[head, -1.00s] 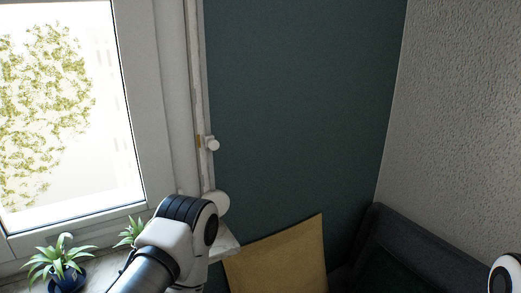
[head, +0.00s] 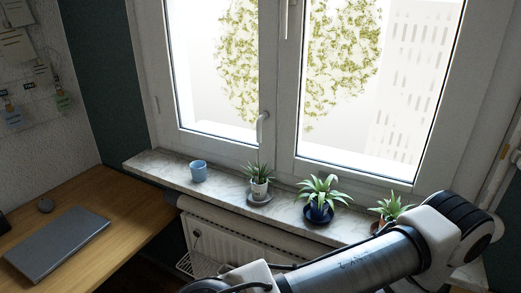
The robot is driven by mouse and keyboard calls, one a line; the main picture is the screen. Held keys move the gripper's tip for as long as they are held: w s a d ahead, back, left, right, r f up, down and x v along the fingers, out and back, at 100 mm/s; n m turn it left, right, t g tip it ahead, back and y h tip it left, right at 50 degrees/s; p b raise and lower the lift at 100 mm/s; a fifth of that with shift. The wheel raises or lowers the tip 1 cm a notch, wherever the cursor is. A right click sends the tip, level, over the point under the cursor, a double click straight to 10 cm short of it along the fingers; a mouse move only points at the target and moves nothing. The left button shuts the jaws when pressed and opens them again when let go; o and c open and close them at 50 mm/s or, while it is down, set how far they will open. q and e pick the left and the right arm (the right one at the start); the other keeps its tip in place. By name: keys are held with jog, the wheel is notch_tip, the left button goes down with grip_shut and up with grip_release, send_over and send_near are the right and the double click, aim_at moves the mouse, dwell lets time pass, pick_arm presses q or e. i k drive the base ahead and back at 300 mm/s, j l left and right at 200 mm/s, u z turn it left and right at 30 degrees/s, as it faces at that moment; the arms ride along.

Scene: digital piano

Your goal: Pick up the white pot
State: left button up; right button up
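The white pot (head: 259,190) stands upright on the windowsill and holds a small green plant (head: 258,174). It sits on a dark saucer (head: 259,199), near the middle of the head view. One of my arms crosses the lower right of the view, in front of the sill's right end. No fingertips of either gripper show, so I cannot see their state.
A radiator (head: 225,243) is below. A desk (head: 115,213) with a closed laptop (head: 57,243) stands at left.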

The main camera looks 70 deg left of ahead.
aim_at(259, 183)
jog(key=u, duration=2.3)
